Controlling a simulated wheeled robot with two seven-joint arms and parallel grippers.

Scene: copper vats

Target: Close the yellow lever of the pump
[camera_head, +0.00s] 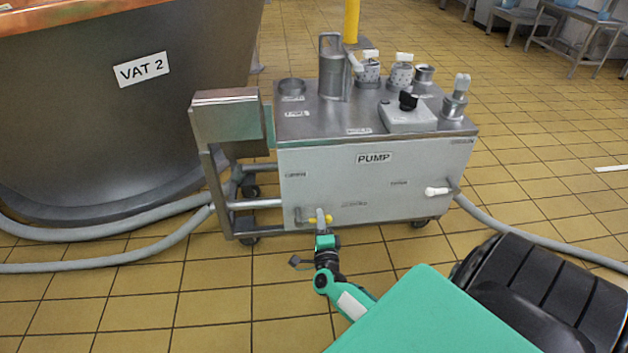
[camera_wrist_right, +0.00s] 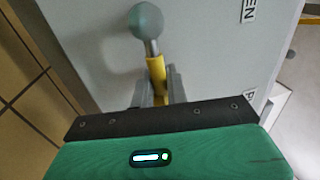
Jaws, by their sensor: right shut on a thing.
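The pump (camera_head: 375,180) is a grey steel box on a wheeled frame, labelled PUMP. Its yellow lever (camera_head: 328,218) is low on the front face, left of centre, partly hidden by my right gripper (camera_head: 321,222). In the right wrist view the yellow lever (camera_wrist_right: 156,76) lies between the grey fingers of my right gripper (camera_wrist_right: 160,90), which is shut on it. A grey ball (camera_wrist_right: 146,21) shows just beyond the yellow part, in front of the pump's face. My left gripper is not in view.
The large vat labelled VAT 2 (camera_head: 120,120) stands left of the pump. Grey hoses (camera_head: 110,262) run along the floor at left, and another hose (camera_head: 520,237) leaves the pump's right side. The tiled floor (camera_head: 200,310) before the pump is clear at left.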

